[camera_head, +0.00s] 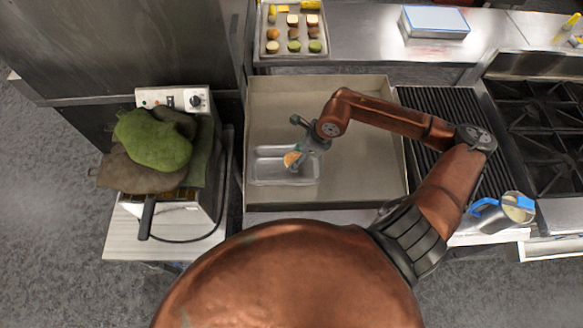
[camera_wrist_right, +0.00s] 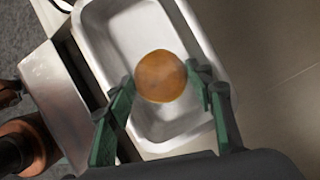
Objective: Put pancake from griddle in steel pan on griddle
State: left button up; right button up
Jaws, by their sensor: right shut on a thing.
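The pancake (camera_wrist_right: 161,76) is round and golden brown. It also shows small in the head view (camera_head: 291,159). My right gripper (camera_head: 297,154) is shut on the pancake, with one finger on each side of it in the wrist view (camera_wrist_right: 163,88). The steel pan (camera_head: 284,181) is a shallow rectangular tray on the left part of the griddle (camera_head: 362,185). The pancake is over the pan; in the wrist view the pan (camera_wrist_right: 90,38) lies behind it. I cannot tell whether the pancake touches the pan floor. My left gripper is not in view.
A fryer (camera_head: 175,97) with green and brown cloths (camera_head: 152,140) on it stands left of the griddle. A grill (camera_head: 441,105) and stove (camera_head: 545,125) are at right. A tray of food pieces (camera_head: 271,47) is at the back. The griddle around the pan is clear.

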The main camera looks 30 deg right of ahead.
jog(key=shift+f, duration=3.55)
jog(key=shift+f, duration=0.15)
jog(key=o, duration=0.8)
jog(key=v, duration=1.2)
jog(key=shift+w+a+r, duration=0.1)
jog(key=shift+r, duration=0.15)
jog(key=shift+w, duration=0.1)
